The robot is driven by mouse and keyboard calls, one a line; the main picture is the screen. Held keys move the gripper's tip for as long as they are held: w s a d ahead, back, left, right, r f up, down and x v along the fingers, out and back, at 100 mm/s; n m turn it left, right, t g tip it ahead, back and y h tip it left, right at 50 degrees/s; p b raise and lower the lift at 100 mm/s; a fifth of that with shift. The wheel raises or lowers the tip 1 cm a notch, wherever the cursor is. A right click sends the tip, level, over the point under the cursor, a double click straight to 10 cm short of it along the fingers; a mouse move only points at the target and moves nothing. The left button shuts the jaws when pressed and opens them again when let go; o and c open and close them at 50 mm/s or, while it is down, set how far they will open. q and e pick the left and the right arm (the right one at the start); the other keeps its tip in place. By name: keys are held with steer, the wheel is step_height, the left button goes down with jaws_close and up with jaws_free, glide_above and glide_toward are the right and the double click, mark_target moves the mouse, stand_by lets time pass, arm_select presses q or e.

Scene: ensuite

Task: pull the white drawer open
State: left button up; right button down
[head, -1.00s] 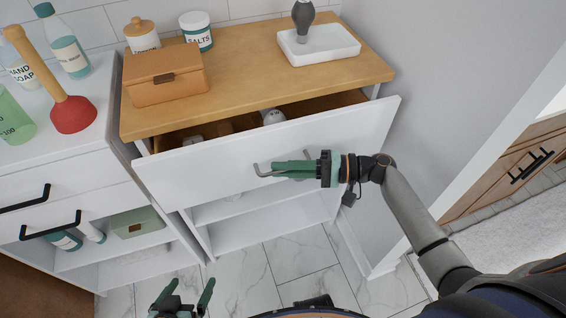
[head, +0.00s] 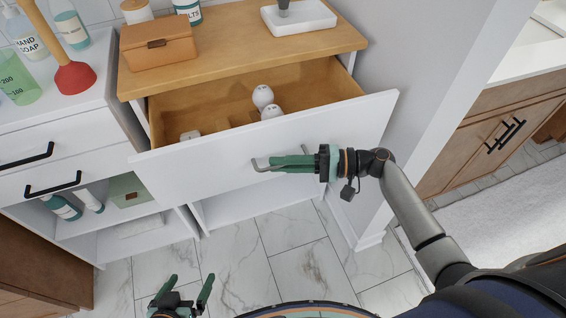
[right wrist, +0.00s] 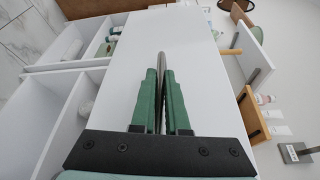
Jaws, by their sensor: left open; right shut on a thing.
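The white drawer (head: 345,133) stands well open under the wooden top in the head view, with its wooden inside showing. White round objects (head: 265,101) lie in it. My right gripper (head: 275,163) is shut on the drawer's grey handle (head: 258,165) at the middle of the front. In the right wrist view the green fingers (right wrist: 162,70) close around the thin handle, against the white drawer front (right wrist: 195,50). My left gripper (head: 188,283) is open and empty, low over the floor, apart from the furniture.
An orange-brown box (head: 157,42) and a white tray (head: 305,20) stand on the wooden top (head: 225,50). A white cabinet with black handles (head: 52,190) is at left, with a red plunger (head: 74,76) on it. A wall edge (head: 400,150) is close on the right. The marble floor (head: 285,240) is clear.

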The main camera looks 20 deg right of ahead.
steer(key=c, duration=1)
jaws_free()
steer(key=shift+o, duration=0.4)
steer(key=shift+d, duration=0.1)
steer(key=v, duration=1.2)
steer(key=shift+d, duration=0.2)
